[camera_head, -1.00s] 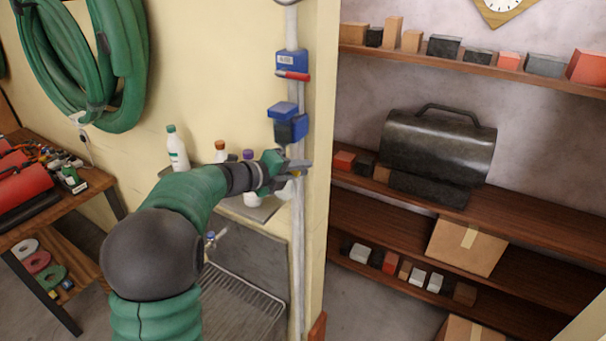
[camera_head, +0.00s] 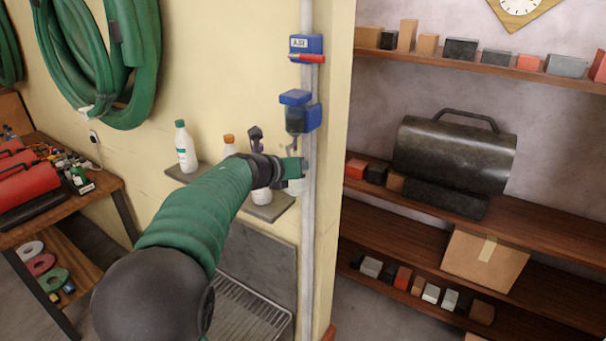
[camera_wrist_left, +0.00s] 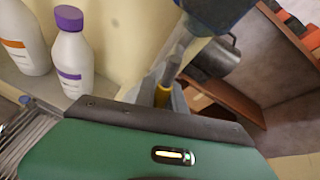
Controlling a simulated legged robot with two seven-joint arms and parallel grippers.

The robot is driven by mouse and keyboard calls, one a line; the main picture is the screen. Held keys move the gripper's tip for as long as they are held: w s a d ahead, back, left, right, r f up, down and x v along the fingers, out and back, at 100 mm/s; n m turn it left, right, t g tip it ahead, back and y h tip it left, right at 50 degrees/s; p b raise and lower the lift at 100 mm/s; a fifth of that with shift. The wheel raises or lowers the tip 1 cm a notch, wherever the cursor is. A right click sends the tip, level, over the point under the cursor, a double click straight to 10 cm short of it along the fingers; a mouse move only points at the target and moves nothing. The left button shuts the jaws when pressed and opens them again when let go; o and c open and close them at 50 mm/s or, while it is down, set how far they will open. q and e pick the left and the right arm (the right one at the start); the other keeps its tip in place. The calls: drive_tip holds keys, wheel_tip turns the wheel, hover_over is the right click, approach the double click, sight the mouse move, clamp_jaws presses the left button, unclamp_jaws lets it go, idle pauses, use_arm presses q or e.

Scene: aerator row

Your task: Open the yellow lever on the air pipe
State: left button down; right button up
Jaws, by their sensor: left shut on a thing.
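The grey air pipe (camera_head: 308,215) runs vertically down the wall near its corner. My left gripper (camera_head: 299,169) is at the pipe, just below the lower blue unit (camera_head: 296,98). In the left wrist view the yellow lever (camera_wrist_left: 162,95) shows between the grey fingers of my left gripper (camera_wrist_left: 165,88), which are shut on it. The green gripper body hides the near part of the lever there. In the head view the lever is hidden behind my gripper. My right gripper is in neither view.
An upper blue unit (camera_head: 306,45) with a red lever (camera_head: 307,58) sits higher on the pipe. Bottles, one white with a green cap (camera_head: 186,150), stand on a small wall shelf (camera_head: 272,207) beside my wrist. Right of the wall corner, shelves hold a dark heater (camera_head: 455,155).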

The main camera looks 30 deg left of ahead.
use_arm(q)
drive_tip(key=shift+a+f+m+y+b, duration=0.2)
drive_tip(key=shift+a+m+y+b, duration=0.55)
drive_tip(key=shift+m+b, duration=0.25)
drive_tip(key=c, duration=1.4)
unclamp_jaws()
drive_tip(key=shift+r, duration=0.1)
drive_tip(key=shift+s, duration=0.1)
drive_tip(key=p+v, duration=0.3)
drive_tip(key=v, duration=1.3)
drive_tip(key=shift+s, duration=0.3)
